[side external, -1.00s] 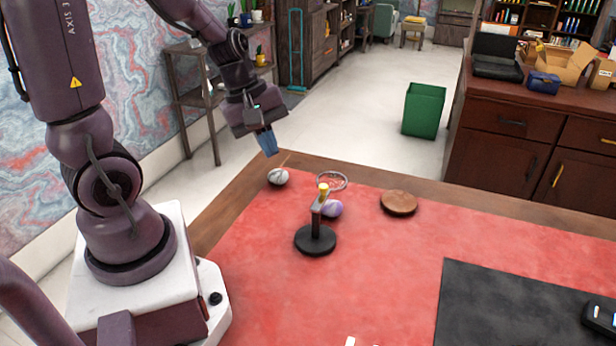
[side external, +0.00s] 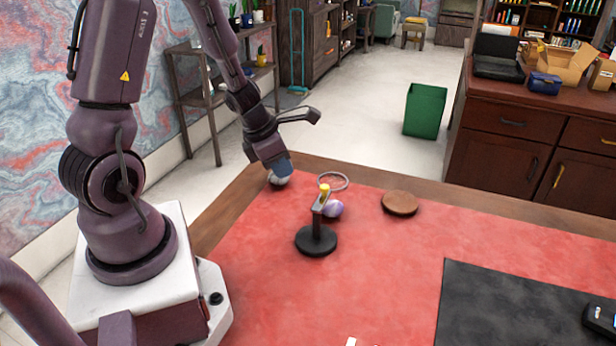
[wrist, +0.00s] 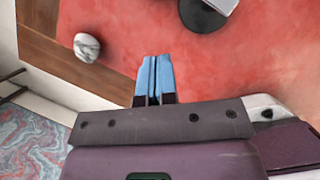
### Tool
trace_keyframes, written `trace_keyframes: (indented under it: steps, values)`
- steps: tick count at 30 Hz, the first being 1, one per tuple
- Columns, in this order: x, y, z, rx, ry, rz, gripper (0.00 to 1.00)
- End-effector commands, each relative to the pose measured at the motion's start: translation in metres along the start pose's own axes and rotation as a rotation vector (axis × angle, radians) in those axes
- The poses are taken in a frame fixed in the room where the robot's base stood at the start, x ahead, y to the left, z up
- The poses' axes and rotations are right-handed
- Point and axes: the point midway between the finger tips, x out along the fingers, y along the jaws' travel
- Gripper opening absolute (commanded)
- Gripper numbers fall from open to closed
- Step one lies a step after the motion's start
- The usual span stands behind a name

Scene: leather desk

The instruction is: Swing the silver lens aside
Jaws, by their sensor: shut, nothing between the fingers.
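The stand has a round black base (side external: 316,241), a grey upright and a yellow knob (side external: 324,188) on top. Part of the base also shows at the top of the wrist view (wrist: 203,14); the lens ring is not visible there. My gripper (side external: 280,168) is left of the lens, apart from it, with its blue fingers pointing down. In the wrist view the fingers (wrist: 154,72) are together and empty.
A white marbled stone (wrist: 87,46) lies near my fingers, partly hidden behind them in the side view. A purple stone (side external: 334,209) sits behind the stand. A brown round disc (side external: 400,203) lies to the right. The red mat in front is mostly clear.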

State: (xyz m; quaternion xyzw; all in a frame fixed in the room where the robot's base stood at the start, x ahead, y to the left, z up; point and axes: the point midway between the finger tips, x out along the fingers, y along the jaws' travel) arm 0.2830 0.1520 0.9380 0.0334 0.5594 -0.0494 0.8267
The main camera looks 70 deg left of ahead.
Motion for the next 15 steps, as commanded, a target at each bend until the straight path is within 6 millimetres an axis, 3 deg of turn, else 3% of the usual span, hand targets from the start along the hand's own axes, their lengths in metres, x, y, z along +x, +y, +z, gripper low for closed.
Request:
trace_keyframes:
  steps: [12,15]
  values:
    - [0.043,-0.001,-0.001,0.0,0.004,-0.003,0.0]
    - [0.048,-0.001,0.014,0.007,0.0,-0.001,0.0]
